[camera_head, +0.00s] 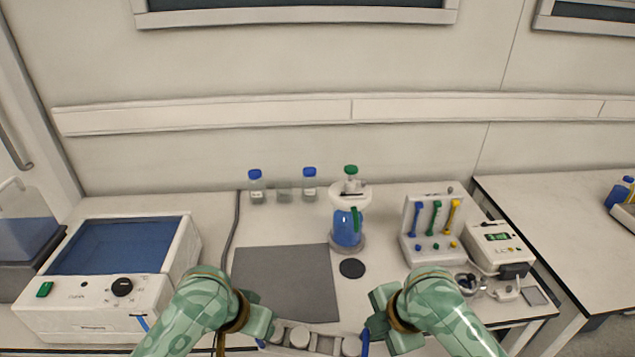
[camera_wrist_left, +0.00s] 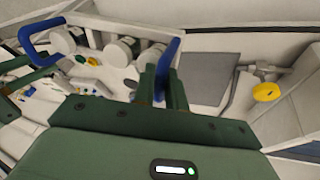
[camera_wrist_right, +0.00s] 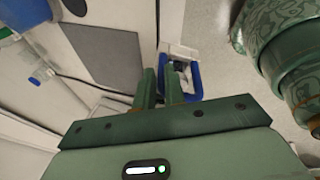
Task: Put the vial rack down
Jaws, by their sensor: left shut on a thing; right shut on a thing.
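The vial rack (camera_head: 325,342) is a pale tray with white round vial tops and a blue handle at each end. It sits at the bottom edge of the head view, in front of the grey mat (camera_head: 285,283), its lower part cut off. My left gripper (camera_head: 264,337) is shut on the left blue handle, which shows between the fingers in the left wrist view (camera_wrist_left: 167,75). My right gripper (camera_head: 368,334) is shut on the right handle, with its blue loop in the right wrist view (camera_wrist_right: 194,80). Whether the rack touches anything below cannot be told.
A reactor with blue liquid (camera_head: 347,225) stands behind the mat's right edge, near a black disc (camera_head: 352,268). A tool stand (camera_head: 432,230) and a small device (camera_head: 497,245) stand right. Capped bottles (camera_head: 257,187) line the back. The mat is bare.

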